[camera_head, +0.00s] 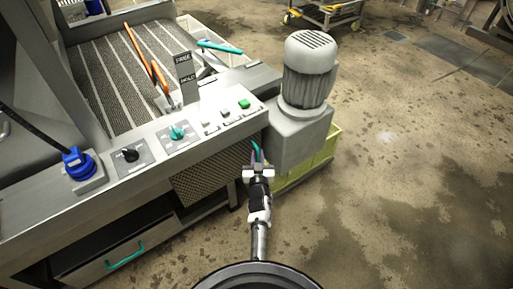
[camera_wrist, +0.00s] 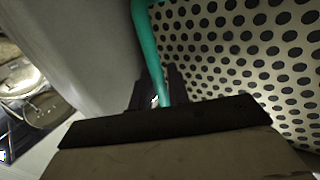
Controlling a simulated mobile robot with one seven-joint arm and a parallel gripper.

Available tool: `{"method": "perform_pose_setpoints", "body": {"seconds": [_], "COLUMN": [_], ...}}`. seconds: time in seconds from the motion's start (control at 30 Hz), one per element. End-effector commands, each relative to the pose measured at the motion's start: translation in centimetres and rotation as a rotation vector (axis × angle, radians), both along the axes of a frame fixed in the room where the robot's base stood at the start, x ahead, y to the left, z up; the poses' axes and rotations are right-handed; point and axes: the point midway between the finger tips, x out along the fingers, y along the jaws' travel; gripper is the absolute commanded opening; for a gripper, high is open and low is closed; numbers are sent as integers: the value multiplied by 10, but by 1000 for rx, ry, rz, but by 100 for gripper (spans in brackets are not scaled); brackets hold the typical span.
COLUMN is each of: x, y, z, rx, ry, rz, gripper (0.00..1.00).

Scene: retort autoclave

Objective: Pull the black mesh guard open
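The mesh guard (camera_head: 207,180) is a dark perforated panel in the machine's front, below the control panel. In the wrist view it shows as a pale panel with black round holes (camera_wrist: 245,50), filling the upper right. A teal handle (camera_wrist: 147,45) runs along its left edge; its upper part also shows in the head view (camera_head: 255,151). My gripper (camera_head: 253,170) is at the guard's right end. In the wrist view my gripper's dark fingers (camera_wrist: 161,92) stand close together on both sides of the handle and appear shut on it. The exact contact is partly hidden.
A grey motor (camera_head: 306,90) on a yellow-green base stands close to the right of my gripper. A control panel (camera_head: 185,133) with knobs and a green button juts out above the guard. A drawer with a teal handle (camera_head: 125,256) is lower left. The floor at right is clear.

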Motion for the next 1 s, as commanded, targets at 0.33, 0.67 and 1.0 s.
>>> {"method": "perform_pose_setpoints", "body": {"seconds": [0.33,0.67,1.0], "x": [0,0,-4], "y": [-1,-1,-3], "z": [0,0,0], "rx": [-1,0,-1], "ry": [0,1,1], "rz": [0,0,1], "gripper": [17,0,0]}}
